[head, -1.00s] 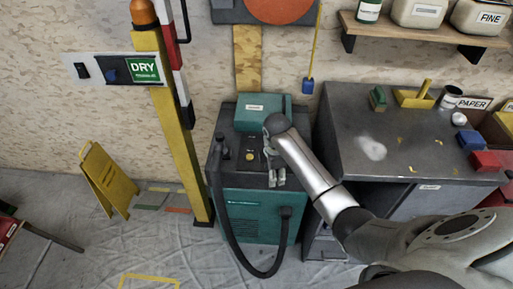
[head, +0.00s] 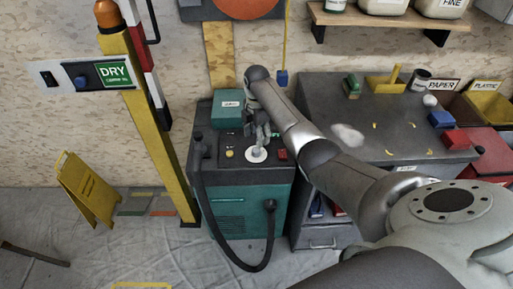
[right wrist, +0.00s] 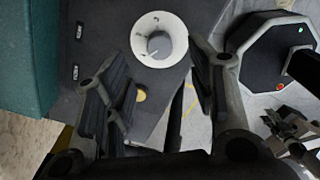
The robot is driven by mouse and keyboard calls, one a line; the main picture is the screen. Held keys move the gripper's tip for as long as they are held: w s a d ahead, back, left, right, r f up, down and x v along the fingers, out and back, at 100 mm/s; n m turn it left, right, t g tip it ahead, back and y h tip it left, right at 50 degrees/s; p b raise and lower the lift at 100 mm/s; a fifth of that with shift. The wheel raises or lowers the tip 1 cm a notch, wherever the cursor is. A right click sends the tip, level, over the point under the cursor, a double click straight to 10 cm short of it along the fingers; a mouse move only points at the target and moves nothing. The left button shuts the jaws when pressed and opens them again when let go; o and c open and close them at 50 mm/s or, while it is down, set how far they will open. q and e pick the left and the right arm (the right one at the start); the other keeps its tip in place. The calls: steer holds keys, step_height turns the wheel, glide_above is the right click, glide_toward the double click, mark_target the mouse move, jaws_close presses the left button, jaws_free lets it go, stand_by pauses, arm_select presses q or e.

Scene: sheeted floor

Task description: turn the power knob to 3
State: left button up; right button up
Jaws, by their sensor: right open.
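The power knob is a grey knob with a white round dial (head: 256,154) on the dark top of the teal machine (head: 262,207). In the right wrist view the knob (right wrist: 159,43) stands near the top, its dial marks too small to read. My right gripper (head: 263,137) is above and just behind the dial in the head view. In the right wrist view its fingers (right wrist: 160,90) are spread, with nothing between them, and the knob lies beyond them, apart. What looks like my left gripper (right wrist: 292,132) shows at the right edge of that view, its jaws unclear.
A yellow button (head: 230,154) and a red switch (head: 283,154) flank the dial. A black hose (head: 205,205) loops down the machine's front. A grey workbench (head: 385,125) stands close on the right. A yellow post (head: 155,120) rises on the left.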

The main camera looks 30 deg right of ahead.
mark_target(256, 149)
step_height(256, 149, down, 7)
steer(key=shift+w+f, duration=0.1)
steer(key=shift+f, duration=0.05)
stand_by(0.4)
steer(key=c, duration=1)
